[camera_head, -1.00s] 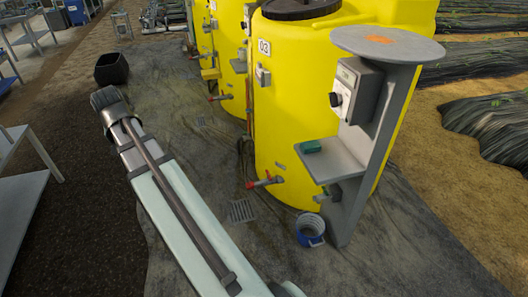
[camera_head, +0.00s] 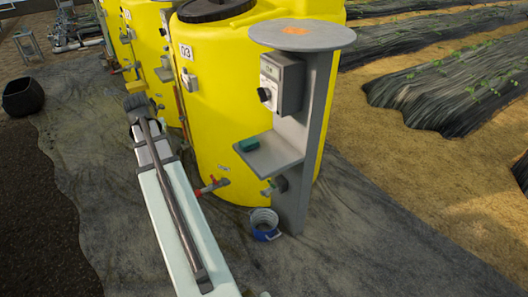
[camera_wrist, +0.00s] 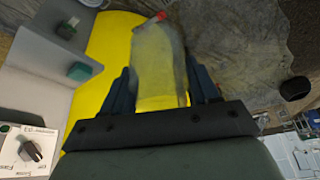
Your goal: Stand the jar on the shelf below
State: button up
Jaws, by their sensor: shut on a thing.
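The jar (camera_wrist: 158,65) is a cloudy, see-through vessel in the middle of the wrist view. My gripper (camera_wrist: 161,88) is shut on it, with a dark finger on each side. The lower shelf (camera_head: 277,156) is a grey ledge on the grey post, below the round top plate (camera_head: 301,34). This shelf also shows at the left of the wrist view (camera_wrist: 38,84), apart from the jar. In the head view I cannot make out the gripper or jar.
A green block (camera_head: 249,145) sits on the shelf's left part, leaving bare room beside it. A control box with a knob (camera_head: 281,82) is above the shelf. A yellow tank (camera_head: 218,105) stands close behind. A blue-grey bucket (camera_head: 265,225) is on the ground below.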

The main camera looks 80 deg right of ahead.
jog(key=s+d+f+m+g, duration=0.25)
jog(key=s+d+m, duration=0.25)
jog(key=s+d, duration=0.45)
jog(key=s+d+f+m+g+y, duration=0.1)
jog(key=s+d+f+m, duration=0.4)
jog(key=s, duration=0.8)
jog(key=s+d+f+m+g, duration=0.1)
jog(key=s+d+f+m, duration=0.25)
jog(key=s+d, duration=0.65)
jog(key=shift+s+a+f+m+g+y, duration=0.1)
jog(key=shift+s+f+m+g+y, duration=0.15)
jog(key=shift+f+m, duration=0.85)
jog(key=shift+s+a+f+m+g+y, duration=0.1)
jog(key=shift+s+f+m+g+y, duration=0.2)
jog(key=shift+f, duration=1.55)
jog(key=shift+s+a+f+m+g+y, duration=0.2)
jog(key=shift+f+m, duration=0.55)
jog(key=shift+f, duration=0.75)
jog(key=shift+d+f, duration=0.15)
jog(key=o, duration=1)
jog(key=shift+o, duration=0.2)
jog(key=v, duration=1.2)
jog(key=shift+r, duration=0.2)
